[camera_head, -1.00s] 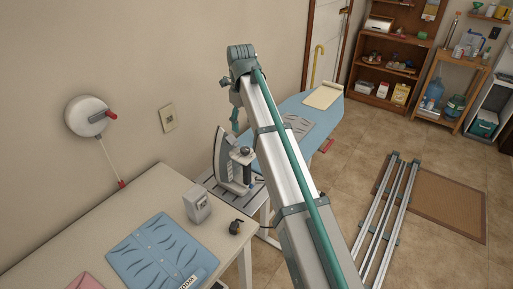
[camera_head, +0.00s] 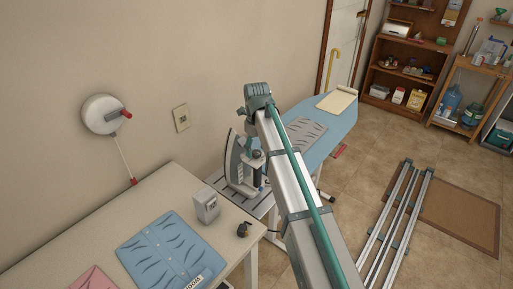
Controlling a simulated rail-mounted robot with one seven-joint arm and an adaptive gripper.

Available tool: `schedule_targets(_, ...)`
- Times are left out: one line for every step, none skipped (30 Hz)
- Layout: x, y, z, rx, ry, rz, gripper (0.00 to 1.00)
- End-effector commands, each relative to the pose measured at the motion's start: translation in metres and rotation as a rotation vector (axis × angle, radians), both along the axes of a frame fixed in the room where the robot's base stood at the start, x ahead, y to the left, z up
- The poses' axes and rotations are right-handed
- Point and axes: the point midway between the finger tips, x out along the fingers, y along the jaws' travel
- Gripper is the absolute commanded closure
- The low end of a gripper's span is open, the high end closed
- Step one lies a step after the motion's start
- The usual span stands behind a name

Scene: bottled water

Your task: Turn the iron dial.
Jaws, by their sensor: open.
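The iron (camera_head: 235,158) stands upright on its heel on a slatted grey rest (camera_head: 266,205), between the white table and the ironing board. Its pale soleplate is on the left and its handle side on the right, close to my arm in the picture. A dark round part shows near the top of the handle side; I cannot tell whether it is the dial. My arm reaches up from the bottom right, and its bent joint appears above the iron. My gripper cannot be made out; my arm hides what lies behind it.
The blue ironing board (camera_head: 335,125) holds a grey striped cloth (camera_head: 305,133) and a cream pad. The white table (camera_head: 75,238) carries a folded blue shirt (camera_head: 165,250), a grey box (camera_head: 207,206) and a small dark object (camera_head: 243,230). A wall reel (camera_head: 101,115) hangs at left.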

Motion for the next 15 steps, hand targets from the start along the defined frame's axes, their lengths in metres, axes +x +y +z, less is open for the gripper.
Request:
schedule_targets(-0.0004, -0.0001, -0.0022, 0.000, 0.000, 0.000, 0.40)
schedule_targets(-0.0002, -0.0001, -0.0034, 0.000, 0.000, 0.000, 0.40)
schedule_targets(-0.0001, 0.0000, -0.0047, 0.001, -0.001, 0.000, 0.40)
schedule_targets(0.0000, 0.0000, -0.0054, 0.001, -0.001, 0.000, 0.40)
schedule_targets(0.0000, 0.0000, -0.0058, 0.001, -0.001, 0.000, 0.40)
schedule_targets(0.0001, 0.0001, -0.0061, 0.001, -0.001, 0.000, 0.40)
schedule_targets(0.0001, 0.0000, -0.0062, 0.001, -0.001, 0.000, 0.40)
schedule_targets(0.0001, 0.0001, -0.0062, 0.001, -0.001, 0.000, 0.40)
schedule_targets(0.0001, 0.0000, -0.0062, 0.001, -0.001, 0.000, 0.40)
schedule_targets(0.0002, 0.0001, -0.0061, 0.001, -0.001, 0.000, 0.40)
schedule_targets(0.0001, 0.0000, -0.0061, 0.001, -0.001, 0.000, 0.40)
schedule_targets(0.0001, 0.0000, -0.0060, 0.001, -0.001, 0.000, 0.44)
schedule_targets(0.0001, 0.0000, -0.0060, 0.001, -0.001, 0.000, 0.49)
schedule_targets(0.0001, 0.0001, -0.0060, 0.001, -0.001, 0.000, 0.54)
schedule_targets(0.0001, 0.0001, -0.0060, 0.001, -0.001, 0.000, 0.60)
